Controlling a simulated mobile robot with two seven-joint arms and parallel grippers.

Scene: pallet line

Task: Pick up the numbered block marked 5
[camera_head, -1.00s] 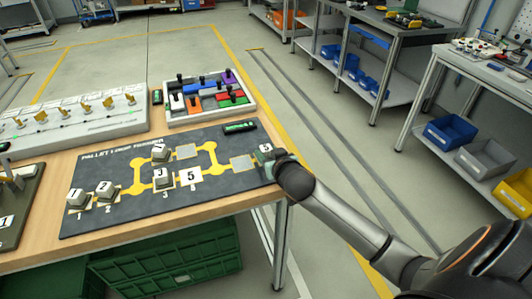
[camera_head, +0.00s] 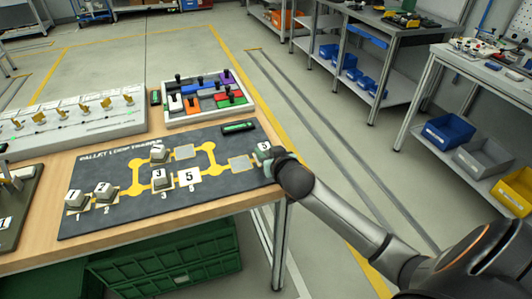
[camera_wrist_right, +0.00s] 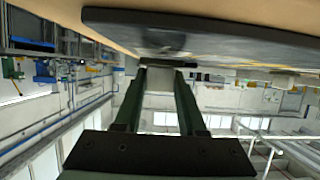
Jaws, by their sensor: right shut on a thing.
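The block marked 5 (camera_head: 263,148) is a small pale, grey-sided block at the right end of the dark pallet loop mat (camera_head: 215,205). Its number is small and hard to read. My right gripper (camera_head: 271,156) is shut on it from the right, at the mat's edge. In the right wrist view the pale block (camera_wrist_right: 160,64) shows between the two fingers, just by the mat edge. Whether it touches the mat is unclear. My left gripper is not in view.
Blocks marked 1 (camera_head: 74,198), 2 (camera_head: 104,190) and 3 (camera_head: 161,178) stand on the mat, with another (camera_head: 159,152) behind. A tray of coloured pieces (camera_head: 207,98) and a white panel with yellow parts (camera_head: 75,122) lie behind. Floor is clear right of the table.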

